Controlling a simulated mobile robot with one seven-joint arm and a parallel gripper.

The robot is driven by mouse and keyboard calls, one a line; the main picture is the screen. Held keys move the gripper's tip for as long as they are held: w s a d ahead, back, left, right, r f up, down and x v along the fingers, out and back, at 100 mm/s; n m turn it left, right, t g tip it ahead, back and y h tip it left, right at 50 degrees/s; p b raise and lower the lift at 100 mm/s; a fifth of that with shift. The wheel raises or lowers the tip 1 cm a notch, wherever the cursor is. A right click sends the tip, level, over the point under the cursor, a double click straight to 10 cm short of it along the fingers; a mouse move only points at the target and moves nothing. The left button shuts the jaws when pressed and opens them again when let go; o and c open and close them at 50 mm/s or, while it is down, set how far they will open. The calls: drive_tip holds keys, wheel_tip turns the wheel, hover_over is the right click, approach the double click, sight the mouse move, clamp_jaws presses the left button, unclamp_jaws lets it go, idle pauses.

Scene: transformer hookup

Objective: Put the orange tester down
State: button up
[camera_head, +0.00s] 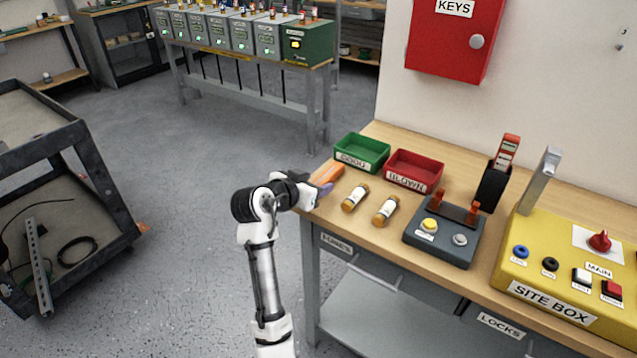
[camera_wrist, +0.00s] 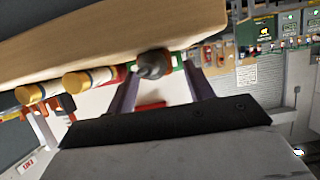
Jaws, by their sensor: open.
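The orange tester (camera_head: 328,172) is at the left end of the wooden bench, beside the green tray, and appears to lie on the bench top. In the wrist view its dark rounded end with an orange rim (camera_wrist: 155,65) faces me, against the wood. My gripper (camera_head: 318,188) is at the bench's left edge, right at the tester. Its two purple-grey fingers (camera_wrist: 160,88) stand apart, with the tester's end beyond and between them. They do not look closed on it. The head view partly hides the contact between fingers and tester.
A green tray (camera_head: 362,153) and a red tray (camera_head: 414,171) stand behind. Two fuses, one nearer (camera_head: 355,197) and one further right (camera_head: 386,211), lie beside the tester. A grey test stand (camera_head: 444,239) and yellow site box (camera_head: 575,262) fill the right. Open floor lies left of the bench.

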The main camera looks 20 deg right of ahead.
drive_tip(key=b+v, duration=0.1)
drive_tip(key=v, duration=0.8)
drive_tip(key=shift+s+a, duration=0.25)
drive_tip(key=shift+r, duration=0.1)
